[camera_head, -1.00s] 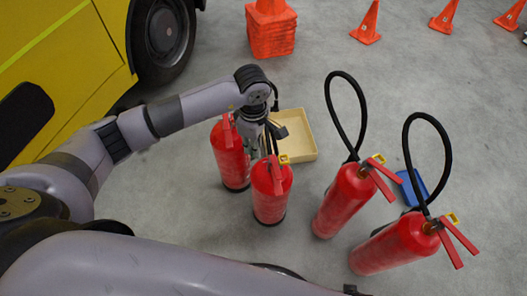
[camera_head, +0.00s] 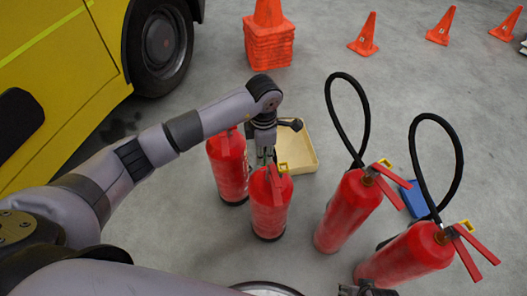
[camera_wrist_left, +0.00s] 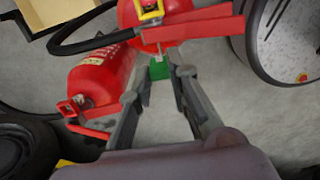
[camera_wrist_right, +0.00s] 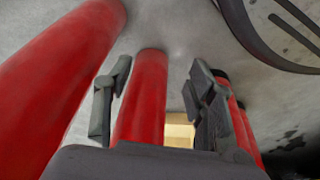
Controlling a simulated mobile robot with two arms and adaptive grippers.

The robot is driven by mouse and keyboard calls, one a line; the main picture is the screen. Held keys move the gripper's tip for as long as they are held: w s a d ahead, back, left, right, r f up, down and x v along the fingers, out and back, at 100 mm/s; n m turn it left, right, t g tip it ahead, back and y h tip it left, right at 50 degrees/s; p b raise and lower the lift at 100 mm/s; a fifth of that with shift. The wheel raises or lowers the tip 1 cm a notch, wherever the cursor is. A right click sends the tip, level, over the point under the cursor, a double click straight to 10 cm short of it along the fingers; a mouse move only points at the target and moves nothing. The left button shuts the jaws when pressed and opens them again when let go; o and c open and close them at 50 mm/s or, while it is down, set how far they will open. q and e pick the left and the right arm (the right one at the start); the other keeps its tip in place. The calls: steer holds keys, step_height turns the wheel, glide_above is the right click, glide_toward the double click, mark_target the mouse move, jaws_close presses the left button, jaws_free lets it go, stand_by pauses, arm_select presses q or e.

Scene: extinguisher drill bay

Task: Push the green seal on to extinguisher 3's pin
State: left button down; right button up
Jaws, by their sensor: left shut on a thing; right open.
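Four red extinguishers stand in a row: far left (camera_head: 228,170), second from left (camera_head: 268,210), third from left (camera_head: 347,210) and far right (camera_head: 405,257). I read no number on them. My left gripper (camera_head: 266,155) is at the second one's head, its tips partly hidden there. In the left wrist view my left gripper (camera_wrist_left: 160,80) is shut on the small green seal (camera_wrist_left: 158,68), just below a red handle (camera_wrist_left: 190,28) with a yellow tag (camera_wrist_left: 150,9). Contact with the pin is unclear. My right gripper (camera_wrist_right: 160,85) is open, an extinguisher body (camera_wrist_right: 143,95) showing beyond its fingers.
A beige tray (camera_head: 308,166) lies behind the left extinguishers and a blue tray (camera_head: 413,202) behind the right ones. Black hoses (camera_head: 332,115) loop above the right two. A yellow truck (camera_head: 60,60) stands left; orange cones (camera_head: 364,35) stand at the back.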

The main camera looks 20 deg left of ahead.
arm_select(q)
steer(key=shift+f+b, duration=0.45)
steer(key=shift+f, duration=0.35)
steer(key=shift+f+b, duration=0.5)
steer(key=shift+f, duration=0.3)
arm_select(e)
step_height(320, 180, up, 8)
steer(key=w, duration=0.1)
steer(key=shift+t, duration=0.3)
steer(key=shift+w+r, duration=0.1)
steer(key=shift+r, duration=0.05)
arm_select(q)
steer(key=shift+f, duration=0.15)
arm_select(e)
steer(key=shift+s, duration=0.2)
